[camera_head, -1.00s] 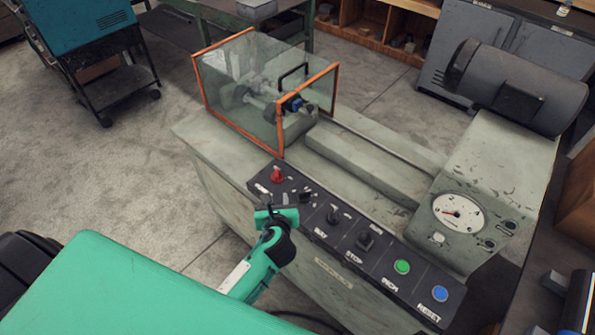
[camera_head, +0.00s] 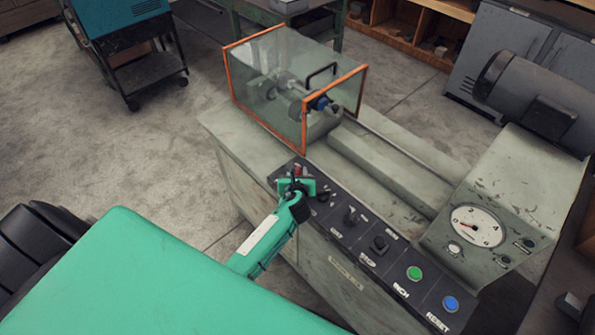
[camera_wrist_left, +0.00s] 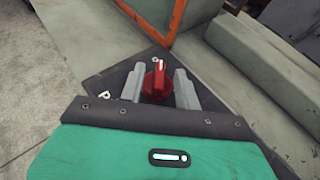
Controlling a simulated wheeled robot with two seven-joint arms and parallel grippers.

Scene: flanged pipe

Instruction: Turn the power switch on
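A red rotary switch (camera_head: 297,170) sits at the left end of the black control panel (camera_head: 325,210); I take it as the power switch. In the left wrist view the red knob (camera_wrist_left: 157,82) stands between my two grey fingers, its white mark pointing up the picture. A partly covered label beside it shows a "P". My left gripper (camera_head: 296,178) is at the switch, its fingers one on each side of the knob. The fingers look apart with narrow gaps; any contact is unclear. My right gripper is not in view.
The panel also carries black knobs (camera_head: 379,244), a green button (camera_head: 414,273) and a blue button (camera_head: 450,304). An orange-framed clear guard (camera_head: 267,90) stands just behind the switch. A round gauge (camera_head: 477,227) is at the right. Open floor lies left of the machine.

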